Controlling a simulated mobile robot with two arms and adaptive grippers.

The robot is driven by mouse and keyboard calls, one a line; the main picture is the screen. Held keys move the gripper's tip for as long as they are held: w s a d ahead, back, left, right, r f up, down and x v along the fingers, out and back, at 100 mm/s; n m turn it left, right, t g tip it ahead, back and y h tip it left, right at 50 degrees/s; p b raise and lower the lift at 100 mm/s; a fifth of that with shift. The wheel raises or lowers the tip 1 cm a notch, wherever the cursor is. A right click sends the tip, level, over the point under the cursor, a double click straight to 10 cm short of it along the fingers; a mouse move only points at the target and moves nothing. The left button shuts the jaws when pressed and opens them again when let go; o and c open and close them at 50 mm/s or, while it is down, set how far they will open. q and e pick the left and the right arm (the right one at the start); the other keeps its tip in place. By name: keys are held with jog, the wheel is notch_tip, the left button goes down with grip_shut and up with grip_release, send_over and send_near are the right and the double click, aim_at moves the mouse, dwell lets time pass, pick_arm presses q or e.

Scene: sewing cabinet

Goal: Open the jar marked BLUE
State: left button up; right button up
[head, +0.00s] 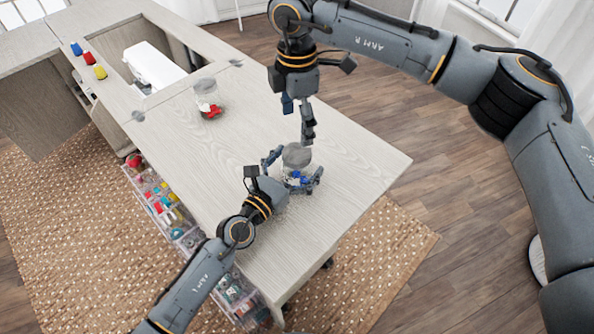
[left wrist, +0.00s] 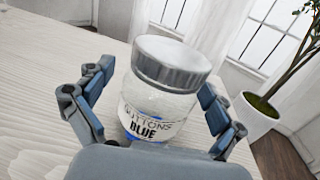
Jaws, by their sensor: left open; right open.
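A clear jar with a grey metal lid (left wrist: 172,62) and a label reading "BUTTONS BLUE" (left wrist: 150,122) stands upright on the wooden table (head: 350,160). In the head view the jar's lid (head: 296,155) is on, with blue contents low in the glass. My left gripper (head: 294,172) is open, with its fingers on both sides of the jar; in the left wrist view its fingers (left wrist: 155,108) look apart from the glass. My right gripper (head: 298,118) is open, pointing down above the jar and slightly behind it, with nothing in it.
Another lidded clear jar with red contents (head: 208,105) stands further back on the table. A white sewing machine (head: 152,66) sits in the cabinet opening. Blue, red and yellow spools (head: 88,58) lie along the far left edge. Clear bins (head: 165,205) hang along the near side.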

aim_at(297, 152)
pick_arm(q)
grip_shut()
pick_arm(e)
jog(key=m, duration=0.4)
jog(key=shift+f, duration=0.35)
notch_tip(297, 152, down, 7)
jog(key=shift+f, duration=0.15)
dwell(0.4)
